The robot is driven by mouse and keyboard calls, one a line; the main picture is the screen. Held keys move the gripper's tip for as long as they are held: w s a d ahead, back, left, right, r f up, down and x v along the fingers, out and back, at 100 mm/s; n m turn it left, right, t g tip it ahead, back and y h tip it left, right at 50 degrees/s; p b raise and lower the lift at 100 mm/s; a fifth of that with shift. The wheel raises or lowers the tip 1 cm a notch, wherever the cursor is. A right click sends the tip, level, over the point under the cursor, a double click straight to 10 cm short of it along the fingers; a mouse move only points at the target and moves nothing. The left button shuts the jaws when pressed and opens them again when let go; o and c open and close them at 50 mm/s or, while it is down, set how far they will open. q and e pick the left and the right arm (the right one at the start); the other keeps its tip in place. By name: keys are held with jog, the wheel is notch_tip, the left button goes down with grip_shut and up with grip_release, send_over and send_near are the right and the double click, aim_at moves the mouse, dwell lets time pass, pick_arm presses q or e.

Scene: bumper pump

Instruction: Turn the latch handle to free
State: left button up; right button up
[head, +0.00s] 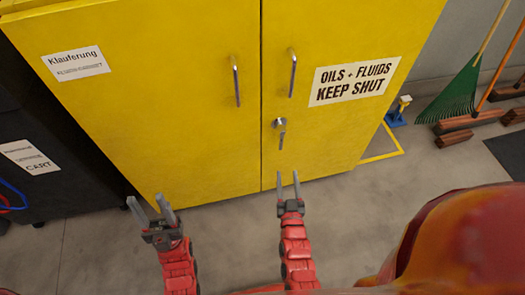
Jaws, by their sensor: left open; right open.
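A tall yellow cabinet (185,130) with two doors stands in front of me, both doors closed. The latch handle (282,133) is a small silver lever on the right door near the centre seam, below the door pull, and it hangs roughly downward. My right gripper (288,184) is open and empty, lower in the picture than the latch handle and apart from it. My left gripper (151,209) is open and empty, in front of the lower left door, away from the latch handle.
Two silver door pulls, left (237,82) and right (292,73), flank the seam. A black cart (60,130) stands at the left. A red-orange rounded shape fills the lower right.

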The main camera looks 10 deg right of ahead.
aim_at(282, 141)
jog(key=shift+g, duration=0.3)
jog(key=w+d, duration=0.1)
jog(key=w, duration=0.4)
jog(key=w+f, duration=0.1)
jog(key=w, duration=0.5)
jog(key=w+d, duration=0.1)
jog(key=w, duration=0.5)
jog(key=shift+d+f, duration=0.3)
grip_shut()
dwell(0.4)
